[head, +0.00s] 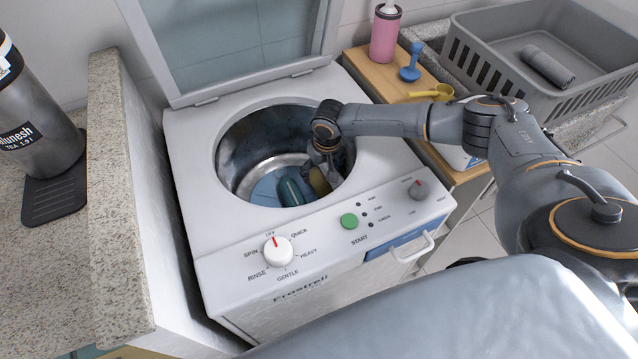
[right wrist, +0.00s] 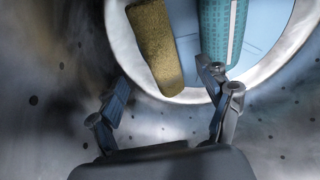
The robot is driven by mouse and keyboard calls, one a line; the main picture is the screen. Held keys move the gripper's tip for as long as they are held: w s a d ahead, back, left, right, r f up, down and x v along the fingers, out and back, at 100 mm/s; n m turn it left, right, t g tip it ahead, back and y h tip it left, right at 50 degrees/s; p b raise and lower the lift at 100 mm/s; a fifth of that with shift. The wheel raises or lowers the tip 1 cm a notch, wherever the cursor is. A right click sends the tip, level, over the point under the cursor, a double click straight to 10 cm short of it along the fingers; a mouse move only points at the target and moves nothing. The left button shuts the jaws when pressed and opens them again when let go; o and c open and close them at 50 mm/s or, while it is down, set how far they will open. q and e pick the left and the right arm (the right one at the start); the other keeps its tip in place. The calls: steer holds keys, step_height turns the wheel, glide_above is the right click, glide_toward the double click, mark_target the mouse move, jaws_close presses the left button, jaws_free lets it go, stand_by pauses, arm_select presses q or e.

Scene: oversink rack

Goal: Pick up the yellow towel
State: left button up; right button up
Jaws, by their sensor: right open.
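The yellow towel (head: 319,181) is a small roll inside the washing machine's drum, partly hidden by my right gripper in the head view. In the right wrist view the yellow towel (right wrist: 153,45) lies ahead of the fingers, its near end close to the gap between them. My right gripper (right wrist: 163,80) is open and empty; in the head view it reaches down into the drum. A teal rolled towel (head: 292,189) lies beside the yellow one, and it also shows in the right wrist view (right wrist: 222,30). My left gripper is not in view.
The washing machine (head: 190,160) has its lid (head: 230,45) raised behind the opening. The metal drum wall (right wrist: 45,95) surrounds my gripper. A stone counter (head: 40,240) stands left. Right are a grey basket (head: 475,72), a pink bottle (head: 385,35) and scoops.

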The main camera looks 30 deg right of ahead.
mark_target(320, 179)
steer(key=f, duration=0.2)
steer(key=w+f, duration=0.1)
steer(key=f, duration=0.2)
steer(key=shift+f+b, duration=0.35)
steer(key=c, duration=1.2)
